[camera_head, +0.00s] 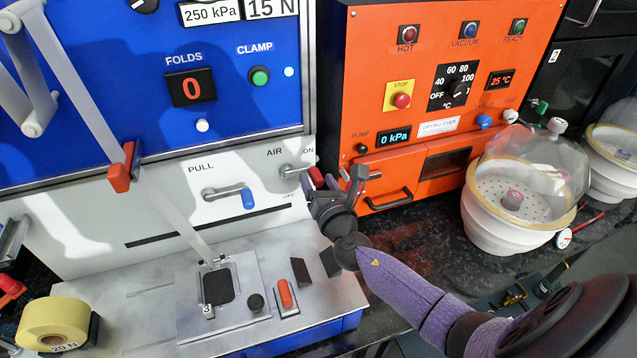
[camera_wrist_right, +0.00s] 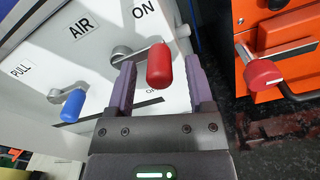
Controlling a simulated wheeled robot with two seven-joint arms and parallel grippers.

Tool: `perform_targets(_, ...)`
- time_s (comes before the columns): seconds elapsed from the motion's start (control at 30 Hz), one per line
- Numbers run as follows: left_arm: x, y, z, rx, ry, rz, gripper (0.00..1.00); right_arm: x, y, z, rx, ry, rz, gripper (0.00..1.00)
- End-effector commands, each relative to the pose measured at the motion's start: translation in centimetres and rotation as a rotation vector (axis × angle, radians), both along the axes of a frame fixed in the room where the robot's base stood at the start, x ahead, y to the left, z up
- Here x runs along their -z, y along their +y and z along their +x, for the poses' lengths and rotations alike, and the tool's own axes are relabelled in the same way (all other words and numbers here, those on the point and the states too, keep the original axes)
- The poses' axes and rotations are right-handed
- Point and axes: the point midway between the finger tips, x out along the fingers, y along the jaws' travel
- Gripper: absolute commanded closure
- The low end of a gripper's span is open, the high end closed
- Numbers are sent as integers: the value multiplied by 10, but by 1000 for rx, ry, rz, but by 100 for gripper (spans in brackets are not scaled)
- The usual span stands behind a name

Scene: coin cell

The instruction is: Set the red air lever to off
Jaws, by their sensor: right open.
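The red air lever (camera_head: 316,177) is on the white front panel, its arm pointing right from the pivot, with its end just below the ON label (camera_head: 308,150). The OFF label (camera_head: 289,196) is lower and to the left. My right gripper (camera_head: 336,186) is open at the lever. In the right wrist view, the red handle (camera_wrist_right: 159,66) lies between the two purple fingers of my right gripper (camera_wrist_right: 161,84), with a gap to the right finger. It is close to the left finger; contact there I cannot tell. My left gripper is not in view.
A blue lever (camera_head: 248,198) under PULL is left of the air lever. An orange drying oven (camera_head: 365,80) with a red-ended handle (camera_wrist_right: 264,73) stands close on the right. A metal plate with a small fixture (camera_head: 245,318) lies below. Glass-domed white pots (camera_head: 490,225) are farther right.

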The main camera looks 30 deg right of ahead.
Motion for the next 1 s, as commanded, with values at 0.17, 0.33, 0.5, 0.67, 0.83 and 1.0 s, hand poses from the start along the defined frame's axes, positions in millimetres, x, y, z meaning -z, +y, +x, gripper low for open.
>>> perform_targets(0.17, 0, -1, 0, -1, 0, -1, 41, 0, 0, 1, 0, 0, 1, 32)
perform_targets(0.33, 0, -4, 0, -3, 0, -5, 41, 0, 0, 1, 0, 0, 1, 58)
perform_targets(0.5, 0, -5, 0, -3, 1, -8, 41, 0, 0, 0, 1, 0, 2, 94)
perform_targets(0.67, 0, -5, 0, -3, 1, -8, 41, 0, 0, 0, 1, 0, 2, 100)
perform_targets(0.83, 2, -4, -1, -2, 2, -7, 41, 1, 0, 0, 1, -2, 11, 100)
perform_targets(1.0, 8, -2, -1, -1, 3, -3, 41, 5, 0, 0, 1, -15, 65, 100)
